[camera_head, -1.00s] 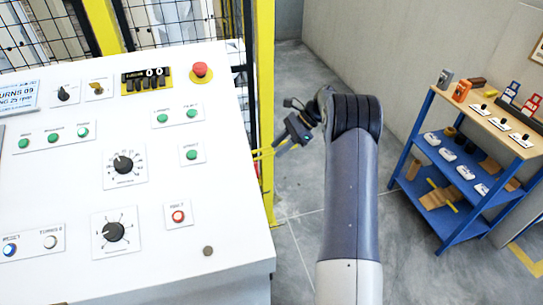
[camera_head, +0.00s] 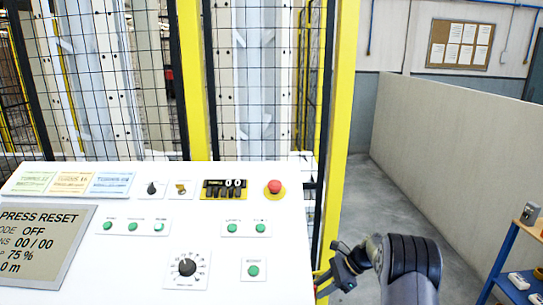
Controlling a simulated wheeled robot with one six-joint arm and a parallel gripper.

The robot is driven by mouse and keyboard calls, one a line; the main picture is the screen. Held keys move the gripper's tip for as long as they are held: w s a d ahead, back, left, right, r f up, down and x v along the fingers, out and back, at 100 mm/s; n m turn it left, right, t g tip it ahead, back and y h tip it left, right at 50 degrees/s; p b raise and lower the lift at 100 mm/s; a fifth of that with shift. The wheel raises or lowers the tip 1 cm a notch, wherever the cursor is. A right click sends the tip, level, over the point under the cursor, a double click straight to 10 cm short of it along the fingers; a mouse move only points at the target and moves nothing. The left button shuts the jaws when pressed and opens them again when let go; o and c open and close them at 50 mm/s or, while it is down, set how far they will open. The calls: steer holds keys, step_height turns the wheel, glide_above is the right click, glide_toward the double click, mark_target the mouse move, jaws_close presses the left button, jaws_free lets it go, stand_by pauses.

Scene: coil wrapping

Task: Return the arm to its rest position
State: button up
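My arm (camera_head: 408,265) rises at the lower right of the head view, to the right of the control panel. My gripper (camera_head: 328,278) is beyond the arm's upper bend, partly hidden by it, close to the panel's right edge. Yellow finger-like parts show there, but they are small and I cannot tell whether they are open or shut. No held object can be made out. The white control panel (camera_head: 60,187) fills the lower left. It bears a red emergency button (camera_head: 274,187), green buttons, a black dial (camera_head: 187,267) and a screen (camera_head: 38,243) reading PRESS RESET and MODE OFF.
A yellow-framed mesh fence (camera_head: 345,110) stands behind the panel. A low grey wall (camera_head: 450,150) runs along the right. A blue shelf (camera_head: 507,245) is at the right edge. Grey floor (camera_head: 385,195) lies clear between fence and wall. A notice board (camera_head: 459,44) hangs at the back.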

steer(key=shift+x, duration=1.15)
steer(key=b+v, duration=0.2)
steer(key=v, duration=0.8)
steer(key=s+a+f+n+t+b, duration=0.1)
steer(key=a+f+n+t+b, duration=0.1)
steer(key=a+f, duration=0.5)
steer(key=shift+f+t+b, duration=0.2)
steer(key=shift+t+b, duration=0.4)
steer(key=shift+t, duration=0.6)
steer(key=shift+r, duration=0.15)
